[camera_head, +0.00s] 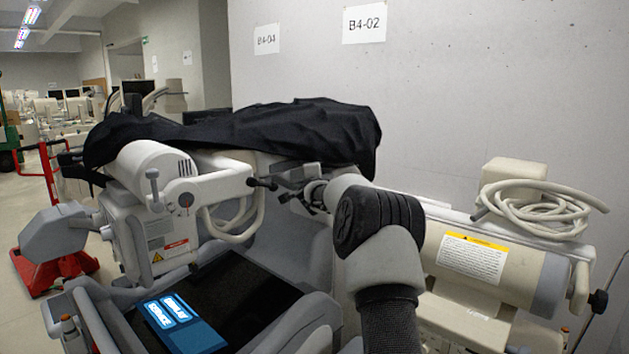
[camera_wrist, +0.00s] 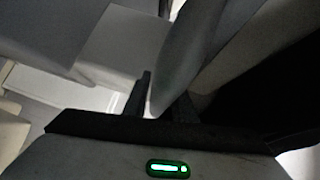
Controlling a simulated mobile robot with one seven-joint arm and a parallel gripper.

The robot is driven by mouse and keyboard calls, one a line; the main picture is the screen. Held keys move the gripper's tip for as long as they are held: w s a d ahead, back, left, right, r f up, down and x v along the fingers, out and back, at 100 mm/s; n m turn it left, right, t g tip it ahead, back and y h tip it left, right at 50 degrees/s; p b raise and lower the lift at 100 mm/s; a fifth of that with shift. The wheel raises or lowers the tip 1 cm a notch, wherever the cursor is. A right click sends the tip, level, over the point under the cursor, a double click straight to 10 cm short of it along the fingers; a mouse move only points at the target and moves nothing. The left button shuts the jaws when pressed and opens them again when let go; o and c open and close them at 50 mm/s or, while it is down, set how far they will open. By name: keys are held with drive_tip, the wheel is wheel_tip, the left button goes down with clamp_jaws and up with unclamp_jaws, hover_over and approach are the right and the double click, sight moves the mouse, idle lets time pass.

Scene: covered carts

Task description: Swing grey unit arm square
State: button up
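The grey and cream unit (camera_head: 150,235) stands at left centre in the head view, partly under a black cloth (camera_head: 270,130). Its cream horizontal arm (camera_head: 222,186) reaches right and ends near a small black knob (camera_head: 262,183). My gripper (camera_head: 288,196) is just right of that knob, with its fingers pointing left. I cannot tell whether it touches the arm. In the wrist view my gripper (camera_wrist: 163,103) shows two dark fingers apart. A grey tapered part (camera_wrist: 185,55) comes down between or behind them; contact is unclear.
A dark panel with a lit blue label (camera_head: 172,311) lies in front of the unit. A cream cylinder machine (camera_head: 480,265) with a coiled hose (camera_head: 540,208) stands at right, close to my arm. A grey wall (camera_head: 480,90) is behind. A red pallet jack (camera_head: 50,265) stands at left.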

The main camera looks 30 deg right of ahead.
clamp_jaws()
drive_tip(key=shift+s+d+f+b, duration=0.1)
drive_tip(key=shift+s+d+b, duration=0.25)
drive_tip(key=shift+b, duration=0.5)
drive_tip(key=shift+s+d+f+b, duration=0.15)
drive_tip(key=shift+d+b, duration=0.3)
drive_tip(key=shift+b, duration=0.35)
drive_tip(key=shift+o, duration=2.1)
unclamp_jaws()
drive_tip(key=shift+s+d+r, duration=0.15)
drive_tip(key=shift+a, duration=0.3)
drive_tip(key=b+v, duration=0.6)
drive_tip(key=v, duration=1.1)
drive_tip(key=shift+s+d, duration=0.2)
drive_tip(key=shift+s, duration=0.05)
